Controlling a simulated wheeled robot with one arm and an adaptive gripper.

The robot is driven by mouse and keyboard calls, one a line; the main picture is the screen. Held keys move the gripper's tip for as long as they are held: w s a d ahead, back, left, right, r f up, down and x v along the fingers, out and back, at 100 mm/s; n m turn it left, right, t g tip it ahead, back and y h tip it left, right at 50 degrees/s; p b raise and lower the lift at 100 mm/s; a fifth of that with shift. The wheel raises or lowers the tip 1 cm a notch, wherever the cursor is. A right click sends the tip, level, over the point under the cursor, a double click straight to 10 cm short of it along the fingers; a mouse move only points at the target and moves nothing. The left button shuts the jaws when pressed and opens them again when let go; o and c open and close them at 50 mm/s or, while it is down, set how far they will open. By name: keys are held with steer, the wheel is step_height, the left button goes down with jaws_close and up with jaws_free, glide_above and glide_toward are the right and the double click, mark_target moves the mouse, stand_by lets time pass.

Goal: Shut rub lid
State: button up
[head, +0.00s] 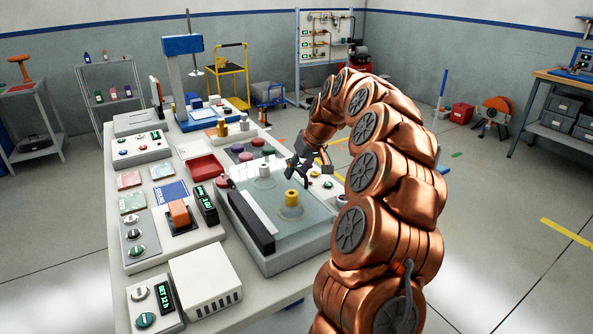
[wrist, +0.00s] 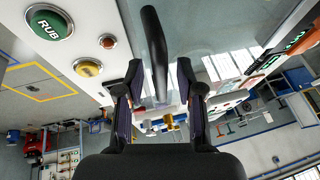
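The rub station (head: 283,262) is a grey box on the near right of the bench, with a clear panel that looks like its lid (head: 245,190). Whether the lid is fully down I cannot tell. A yellow-topped weight (head: 291,198) shows in it. My gripper (head: 308,170) is at the station's far right side. In the wrist view my gripper (wrist: 158,78) has its fingers apart, with a black bar handle (wrist: 153,45) between and beyond the tips. I see no clear contact with the handle. The green RUB button (wrist: 50,22) is left of it.
A black bar (head: 250,222) runs along the station's left side. A yellow button (wrist: 88,68) and a small red one (wrist: 108,41) are near the handle. A red tray (head: 203,167) and coloured discs (head: 238,148) lie beyond. Floor right of my arm is mostly clear.

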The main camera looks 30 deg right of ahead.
steer(key=shift+r, duration=0.1)
steer(key=v, duration=1.2)
steer(key=shift+a, duration=0.1)
stand_by(0.3)
steer(key=s+a+n+g+p, duration=0.1)
steer(key=s+a+g, duration=0.1)
steer(key=s+a, duration=0.65)
steer(key=s+a+n+g+p, duration=0.15)
steer(key=s+a, duration=0.25)
steer(key=a, duration=1)
steer(key=s+a+f+m+g+h+p, duration=0.1)
steer(key=s+f, duration=0.4)
steer(key=s, duration=0.8)
steer(key=s+a+f+g+h+p, duration=0.1)
steer(key=s+a+f, duration=0.2)
steer(key=s, duration=0.9)
step_height(320, 180, down, 2)
steer(key=shift+s+f+m+g, duration=0.2)
steer(key=shift+s+m+g, duration=0.15)
steer(key=shift+s, duration=0.05)
